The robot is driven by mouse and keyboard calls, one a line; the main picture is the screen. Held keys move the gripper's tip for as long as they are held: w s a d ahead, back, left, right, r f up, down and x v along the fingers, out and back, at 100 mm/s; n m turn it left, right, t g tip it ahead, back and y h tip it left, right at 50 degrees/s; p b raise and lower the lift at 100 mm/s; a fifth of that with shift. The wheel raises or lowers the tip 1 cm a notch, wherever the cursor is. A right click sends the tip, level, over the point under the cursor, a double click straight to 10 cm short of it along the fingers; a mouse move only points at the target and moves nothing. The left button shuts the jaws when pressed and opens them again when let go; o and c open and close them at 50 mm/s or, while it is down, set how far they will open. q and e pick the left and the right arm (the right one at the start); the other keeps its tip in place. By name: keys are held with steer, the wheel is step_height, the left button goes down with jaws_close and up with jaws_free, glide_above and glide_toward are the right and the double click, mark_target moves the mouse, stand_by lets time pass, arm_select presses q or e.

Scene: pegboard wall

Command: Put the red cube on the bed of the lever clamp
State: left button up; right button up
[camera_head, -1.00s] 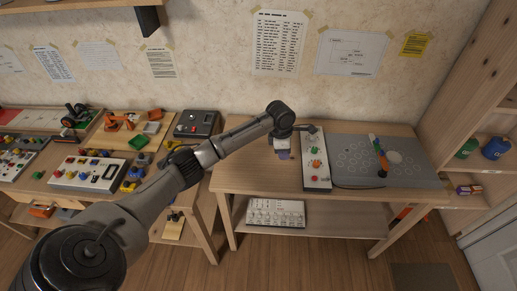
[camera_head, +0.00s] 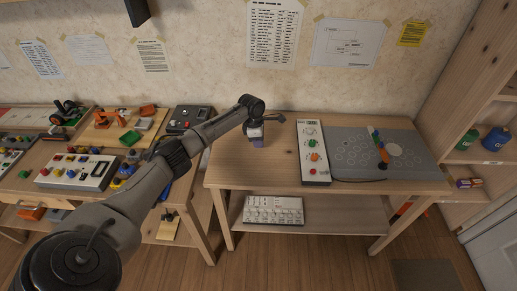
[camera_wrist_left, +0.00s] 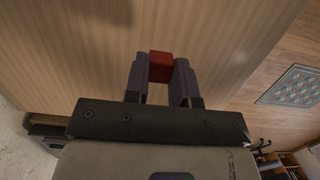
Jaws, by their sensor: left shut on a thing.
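The red cube (camera_wrist_left: 161,66) is between the two purple fingertips of my left gripper (camera_wrist_left: 161,82) in the left wrist view. The gripper is shut on it. In the head view my left gripper (camera_head: 257,143) is above the left part of the right-hand table, and the cube cannot be made out there. An orange device (camera_head: 106,117), which looks like the lever clamp, stands on a wooden board on the left table, well left of the gripper. Its bed is too small to make out. My right gripper is not in view.
The left table also holds a black and grey box (camera_head: 188,118), a green block (camera_head: 130,138) and a white button panel (camera_head: 76,172). On the right table (camera_head: 232,170) stand a white control panel (camera_head: 313,152) and a grey board (camera_head: 350,150). A gap separates the tables.

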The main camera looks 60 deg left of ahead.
arm_select(q)
step_height(320, 180, down, 4)
steer(key=shift+r+b, duration=0.1)
steer(key=shift+b, duration=0.8)
steer(key=shift+p, duration=0.3)
steer(key=o, duration=0.9)
steer(key=shift+b, duration=0.3)
steer(key=r+p, duration=0.1)
steer(key=r, duration=0.2)
steer(key=r+p, duration=0.1)
steer(key=r, duration=0.3)
steer(key=s+a+r+p, duration=0.1)
steer(key=r+p, duration=0.1)
steer(key=r, duration=0.1)
steer(key=shift+s+r, duration=0.1)
steer(key=shift+r, duration=0.15)
steer(key=shift+o, duration=0.5)
steer(key=shift+s+r, duration=0.15)
steer(key=shift+r, duration=0.55)
